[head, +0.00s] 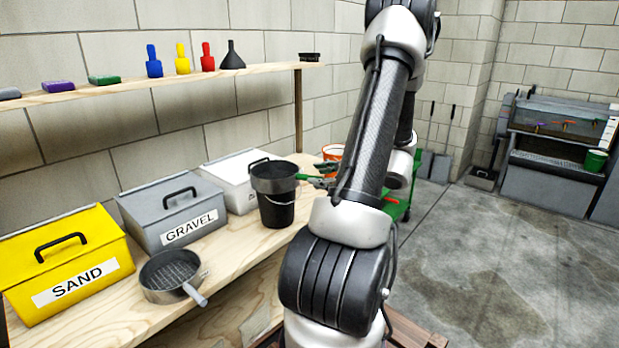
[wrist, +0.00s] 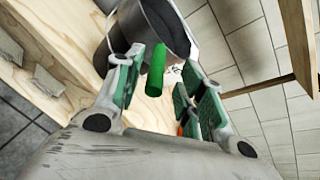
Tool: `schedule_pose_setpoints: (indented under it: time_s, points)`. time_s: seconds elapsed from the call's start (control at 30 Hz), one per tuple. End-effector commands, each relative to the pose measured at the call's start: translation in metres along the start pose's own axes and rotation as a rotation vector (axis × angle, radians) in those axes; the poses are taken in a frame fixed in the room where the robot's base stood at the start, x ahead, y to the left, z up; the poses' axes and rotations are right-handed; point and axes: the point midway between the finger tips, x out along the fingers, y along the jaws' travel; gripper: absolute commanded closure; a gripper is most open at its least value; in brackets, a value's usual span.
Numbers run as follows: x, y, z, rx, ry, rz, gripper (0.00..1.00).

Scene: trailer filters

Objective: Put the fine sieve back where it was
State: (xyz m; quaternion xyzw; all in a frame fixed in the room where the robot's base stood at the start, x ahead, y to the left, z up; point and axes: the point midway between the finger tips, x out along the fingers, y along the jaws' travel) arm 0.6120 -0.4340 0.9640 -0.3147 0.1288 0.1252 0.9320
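A dark round sieve with a green handle (head: 274,184) sits on top of a black bucket (head: 277,212) on the wooden bench; its mesh cannot be made out. The wrist view shows its green handle (wrist: 157,78) between my fingers, with gaps on both sides. My gripper (wrist: 162,64) is open around the handle; in the head view my gripper (head: 325,174) is partly hidden behind my arm. A second sieve (head: 171,274), with a coarse visible mesh and a pale grey handle, lies on the bench in front of the gravel box.
A yellow SAND box (head: 68,260), a grey GRAVEL box (head: 174,212) and a white box (head: 238,180) line the wall. A shelf (head: 130,88) above holds small coloured items and a black funnel (head: 232,57). An orange bucket (head: 332,152) stands behind my gripper.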

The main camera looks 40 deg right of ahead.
Motion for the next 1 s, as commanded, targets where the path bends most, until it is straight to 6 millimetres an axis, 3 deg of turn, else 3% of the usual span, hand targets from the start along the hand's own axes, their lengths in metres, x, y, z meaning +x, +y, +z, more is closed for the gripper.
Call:
schedule_pose_setpoints:
  time_s: [0.07, 0.17, 0.27, 0.33, 0.4, 0.5, 0.6, 0.7, 0.9, 1.0]
  points:
    - [-0.002, 0.003, 0.009, -0.02, -0.007, 0.023, 0.61]
    - [0.005, 0.019, 0.043, -0.103, -0.035, 0.121, 0.61]
    - [0.011, 0.059, 0.107, -0.284, -0.086, 0.32, 0.61]
    - [0.005, 0.095, 0.153, -0.457, -0.125, 0.487, 0.61]
    - [-0.009, 0.129, 0.189, -0.642, -0.158, 0.643, 0.61]
    - [-0.039, 0.168, 0.224, -0.919, -0.194, 0.833, 0.61]
    - [-0.073, 0.192, 0.245, -1.22, -0.218, 0.981, 0.61]
    - [-0.104, 0.2, 0.256, -1.525, -0.228, 1.076, 0.61]
    - [-0.139, 0.191, 0.268, -2.009, -0.215, 1.113, 0.61]
    - [-0.146, 0.184, 0.271, -2.138, -0.202, 1.101, 0.61]
